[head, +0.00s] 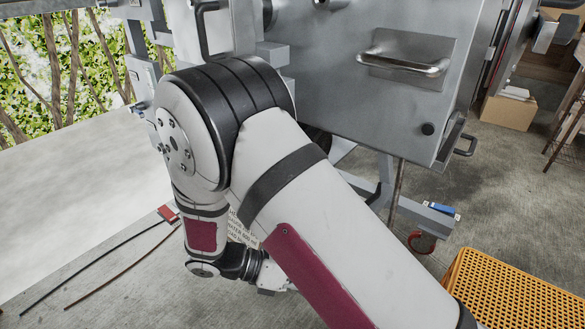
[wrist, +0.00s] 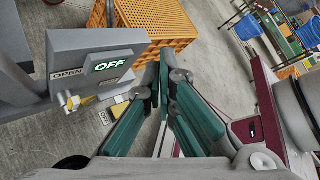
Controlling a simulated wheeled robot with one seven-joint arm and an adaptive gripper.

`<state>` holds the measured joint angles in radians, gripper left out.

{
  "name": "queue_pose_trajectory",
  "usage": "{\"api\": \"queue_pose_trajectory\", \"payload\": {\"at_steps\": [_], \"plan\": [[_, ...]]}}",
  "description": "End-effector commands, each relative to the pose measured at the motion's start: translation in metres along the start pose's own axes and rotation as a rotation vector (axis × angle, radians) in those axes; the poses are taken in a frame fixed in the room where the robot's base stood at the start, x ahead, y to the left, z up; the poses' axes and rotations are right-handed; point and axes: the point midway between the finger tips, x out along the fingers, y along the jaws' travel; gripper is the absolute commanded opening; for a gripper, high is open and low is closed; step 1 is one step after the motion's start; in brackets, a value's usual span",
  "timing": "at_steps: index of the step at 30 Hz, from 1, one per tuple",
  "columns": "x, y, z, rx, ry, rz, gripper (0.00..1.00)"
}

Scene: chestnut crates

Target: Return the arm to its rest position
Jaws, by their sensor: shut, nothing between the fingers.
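My gripper (wrist: 163,82) is shut and empty in the wrist view. Its teal fingers come together at the tips, with nothing between them. In the head view my white and maroon arm is bent, with its elbow high in front of a steel machine (head: 395,110). The forearm drops down toward the floor, and the gripper end is mostly hidden behind the upper arm.
A grey box labelled OPEN and OFF (wrist: 58,88) stands close left of the fingers. An orange slatted crate (wrist: 165,20) is beyond the tips. A yellow crate (head: 500,295) stands lower right in the head view.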

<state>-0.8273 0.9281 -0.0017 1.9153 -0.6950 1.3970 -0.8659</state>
Motion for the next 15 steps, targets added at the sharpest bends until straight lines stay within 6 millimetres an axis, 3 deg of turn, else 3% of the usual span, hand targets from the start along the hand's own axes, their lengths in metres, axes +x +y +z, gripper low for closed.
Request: {"api": "queue_pose_trajectory", "payload": {"at_steps": [1,6,15], "plan": [[-0.001,-0.012,0.018,0.07,0.053,-0.009,0.0],[0.001,-0.054,0.061,0.301,0.214,-0.054,0.0],[0.013,-0.137,0.115,0.711,0.485,-0.161,0.0]]}}
